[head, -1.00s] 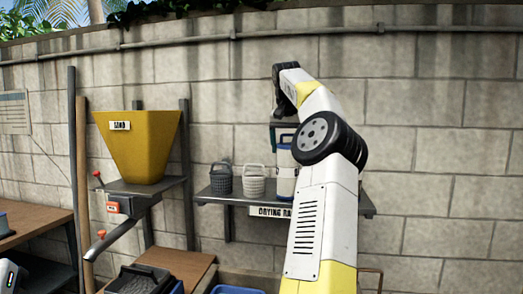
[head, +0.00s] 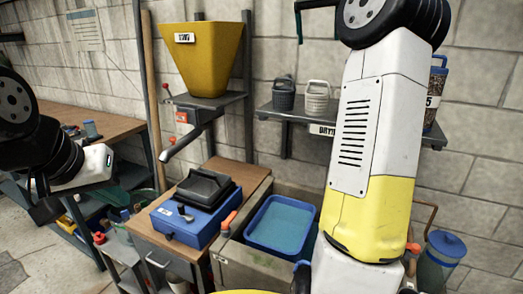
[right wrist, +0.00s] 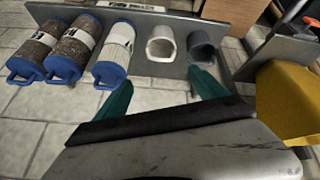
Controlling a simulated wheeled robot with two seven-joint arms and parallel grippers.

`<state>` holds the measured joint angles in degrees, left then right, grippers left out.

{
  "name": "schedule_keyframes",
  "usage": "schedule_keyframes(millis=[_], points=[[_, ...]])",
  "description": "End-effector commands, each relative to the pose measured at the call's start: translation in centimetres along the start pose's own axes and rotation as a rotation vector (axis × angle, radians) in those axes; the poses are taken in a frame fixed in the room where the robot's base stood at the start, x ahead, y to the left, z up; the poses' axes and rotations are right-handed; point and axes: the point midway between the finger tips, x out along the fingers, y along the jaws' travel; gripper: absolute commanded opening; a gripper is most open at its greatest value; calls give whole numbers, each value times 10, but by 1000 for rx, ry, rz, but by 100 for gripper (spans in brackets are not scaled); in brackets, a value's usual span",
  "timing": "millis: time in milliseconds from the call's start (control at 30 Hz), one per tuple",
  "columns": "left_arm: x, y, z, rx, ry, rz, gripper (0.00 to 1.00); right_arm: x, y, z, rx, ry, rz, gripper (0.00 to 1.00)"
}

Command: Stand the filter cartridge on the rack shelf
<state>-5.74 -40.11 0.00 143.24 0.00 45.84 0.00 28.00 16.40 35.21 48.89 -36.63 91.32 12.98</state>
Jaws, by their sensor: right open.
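In the right wrist view a white pleated filter cartridge (right wrist: 117,52) with blue end caps and a handle is on the rack shelf (right wrist: 170,77). It sits between a brown cartridge (right wrist: 76,48) and a white basket (right wrist: 162,45). Another brown cartridge (right wrist: 34,52) is at the far left. My right gripper (right wrist: 160,77) is open and empty, its green fingers apart and short of the baskets. In the head view my right arm hides the shelf's middle; a dark, blue-capped cartridge (head: 435,92) shows beside it. My left gripper (head: 42,184) is at the left edge, its jaws unclear.
A grey basket (head: 284,93) stands on the shelf's left end. The yellow hopper (head: 203,60) is left of it. Below are a blue tray (head: 281,224), a blue case (head: 190,222) with a black top, and a lidded blue container (head: 440,258). A workbench (head: 90,125) is at left.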

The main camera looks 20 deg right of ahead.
Motion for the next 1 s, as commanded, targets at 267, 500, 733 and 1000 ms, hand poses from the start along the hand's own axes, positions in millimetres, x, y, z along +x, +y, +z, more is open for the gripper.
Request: schedule_keyframes(millis=[267,500,733,1000], points=[[0,0,0,0,0,0,0,-30,-95,108,-277,55,-78,81],[0,0,0,0,0,0,0,-11,-118,238,-344,62,-228,81],[0,0,0,0,0,0,0,25,-126,356,-312,58,-409,81],[0,0,0,0,0,0,0,46,-133,412,-280,50,-504,81]])
